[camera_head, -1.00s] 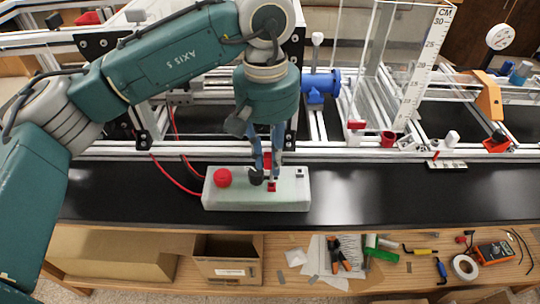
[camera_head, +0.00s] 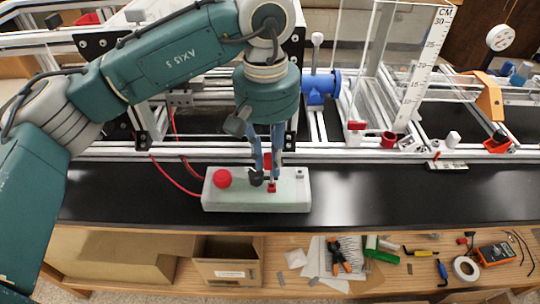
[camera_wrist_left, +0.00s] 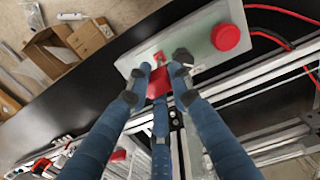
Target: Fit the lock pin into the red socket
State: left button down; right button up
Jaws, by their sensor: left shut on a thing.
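My left gripper (camera_head: 267,174) points down over the pale control box (camera_head: 235,198) on the black bench top. It is shut on a red piece, which I take to be the lock pin (camera_head: 267,160). The pin also shows between the blue fingers in the left wrist view (camera_wrist_left: 158,83). The red socket (camera_head: 271,187) is on the box's top, just below the fingertips. It shows beyond the pin in the left wrist view (camera_wrist_left: 160,57). The pin's lower end is hidden, so I cannot tell whether it touches the socket. My right gripper is not in view.
A round red button (camera_head: 222,178) and a black knob (camera_head: 256,178) sit on the box, the knob close to my fingers. Red cables (camera_head: 175,176) run behind it. An aluminium frame (camera_head: 350,149) stands along the back.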

pick_arm(q)
jog(key=shift+f+b, duration=0.95)
jog(key=shift+f, duration=0.25)
jog(key=c, duration=1.5)
grip_release()
jog(key=shift+o, duration=0.2)
notch_tip(320, 180, up, 12)
jog(key=shift+a, duration=0.15)
